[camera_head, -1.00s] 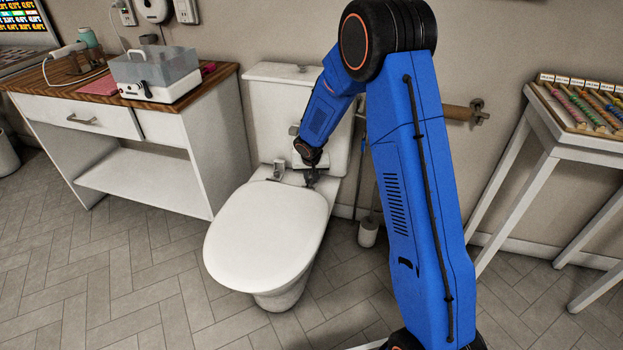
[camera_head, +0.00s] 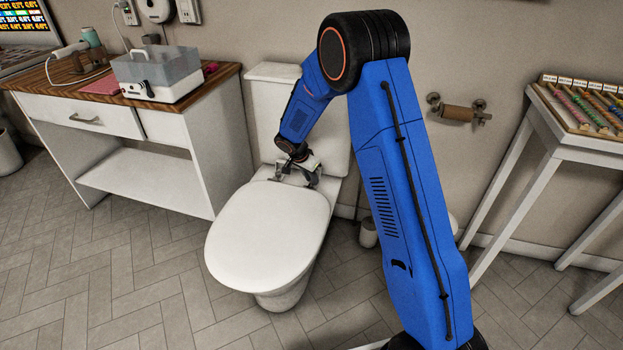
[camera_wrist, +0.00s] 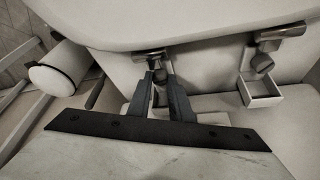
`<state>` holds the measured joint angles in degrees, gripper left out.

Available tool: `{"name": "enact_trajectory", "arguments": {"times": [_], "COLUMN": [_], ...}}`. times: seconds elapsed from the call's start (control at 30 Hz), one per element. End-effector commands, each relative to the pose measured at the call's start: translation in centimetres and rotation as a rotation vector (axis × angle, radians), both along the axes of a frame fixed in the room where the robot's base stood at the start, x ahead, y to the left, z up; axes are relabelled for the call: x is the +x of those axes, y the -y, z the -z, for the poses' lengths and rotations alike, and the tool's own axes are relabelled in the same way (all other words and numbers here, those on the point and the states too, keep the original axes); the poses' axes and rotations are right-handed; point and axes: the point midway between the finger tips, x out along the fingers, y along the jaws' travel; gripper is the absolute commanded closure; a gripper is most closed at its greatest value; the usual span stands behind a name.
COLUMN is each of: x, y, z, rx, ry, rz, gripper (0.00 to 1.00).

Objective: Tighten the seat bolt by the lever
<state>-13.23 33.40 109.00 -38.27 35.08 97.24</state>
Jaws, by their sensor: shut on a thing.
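The white toilet seat (camera_head: 266,235) lies closed on the bowl and fills the top of the wrist view (camera_wrist: 200,22). My gripper (camera_wrist: 161,84) is shut on the small seat bolt lever (camera_wrist: 158,74), under a metal hinge (camera_wrist: 150,54) at the seat's back edge. The lever is mostly hidden between the fingertips. In the head view my gripper (camera_head: 311,181) is at the rear right hinge, its fine contact too small to make out. The other hinge (camera_wrist: 270,38) is apart from my gripper, with a bolt (camera_wrist: 262,64) and a small open white box-shaped piece (camera_wrist: 262,92) below.
The toilet tank (camera_head: 272,100) stands close behind the hinges. A white brush holder (camera_wrist: 56,70) stands beside the toilet. A white cabinet (camera_head: 222,150) is on the left and a white table (camera_head: 530,135) on the right. The floor in front is clear.

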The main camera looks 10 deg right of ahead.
Motion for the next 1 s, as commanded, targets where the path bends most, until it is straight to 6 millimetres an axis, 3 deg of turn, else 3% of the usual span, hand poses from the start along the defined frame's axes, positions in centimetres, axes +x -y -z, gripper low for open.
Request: {"name": "enact_trajectory", "arguments": {"times": [0.77, 0.8, 1.0], "x": [0.06, 0.07, 0.08], "y": [-0.12, -0.12, -0.09], "z": [-0.01, -0.01, 0.0], "rx": [0.001, 0.001, 0.001], "ry": [0.0, 0.0, 0.0], "rz": [0.098, 0.098, 0.097], "gripper": [1.0, 0.73, 0.73]}}
